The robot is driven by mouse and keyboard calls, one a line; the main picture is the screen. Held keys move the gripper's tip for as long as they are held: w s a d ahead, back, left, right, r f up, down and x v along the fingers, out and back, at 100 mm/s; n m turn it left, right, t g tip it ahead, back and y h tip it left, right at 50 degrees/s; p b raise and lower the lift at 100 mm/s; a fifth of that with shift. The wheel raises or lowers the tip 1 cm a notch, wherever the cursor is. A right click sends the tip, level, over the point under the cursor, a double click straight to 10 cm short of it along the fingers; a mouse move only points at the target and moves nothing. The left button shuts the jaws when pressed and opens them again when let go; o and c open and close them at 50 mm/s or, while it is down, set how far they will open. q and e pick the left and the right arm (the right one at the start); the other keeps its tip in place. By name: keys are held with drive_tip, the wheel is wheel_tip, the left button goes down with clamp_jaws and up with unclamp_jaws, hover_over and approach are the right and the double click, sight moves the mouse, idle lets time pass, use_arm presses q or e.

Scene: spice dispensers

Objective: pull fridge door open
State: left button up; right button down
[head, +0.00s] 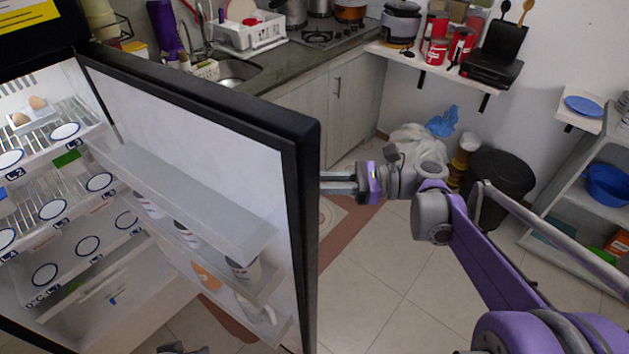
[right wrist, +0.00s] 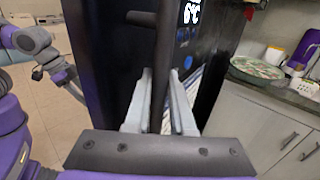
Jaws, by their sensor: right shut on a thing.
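The fridge door (head: 190,130) stands wide open, with its shelved inner side and dark edge facing the head view. My right gripper (head: 335,184) is at the outer side of the door. In the right wrist view its two pale fingers (right wrist: 160,105) are shut around the dark upright bar of the door handle (right wrist: 164,60). The door's dark front (right wrist: 112,55) with its lit display fills the middle of that view. My left gripper (head: 182,349) barely shows at the bottom edge of the head view, so its fingers cannot be made out.
The fridge interior (head: 60,205) has wire shelves with eggs and round markers. Jars stand in the door shelves. A counter (head: 285,75) with sink and stove is behind the door. A black bin (head: 502,178) and a shelf unit (head: 590,185) stand right. Tiled floor (head: 385,265) between is clear.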

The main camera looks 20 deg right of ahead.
drive_tip(key=shift+f, duration=0.1)
idle(0.4)
drive_tip(key=c, duration=0.8)
unclamp_jaws()
drive_tip(key=shift+w, duration=0.1)
drive_tip(key=shift+o, duration=0.2)
drive_tip(key=shift+d, duration=0.1)
drive_tip(key=v, duration=1)
drive_tip(key=shift+d+b, duration=0.3)
drive_tip(key=shift+b, duration=0.1)
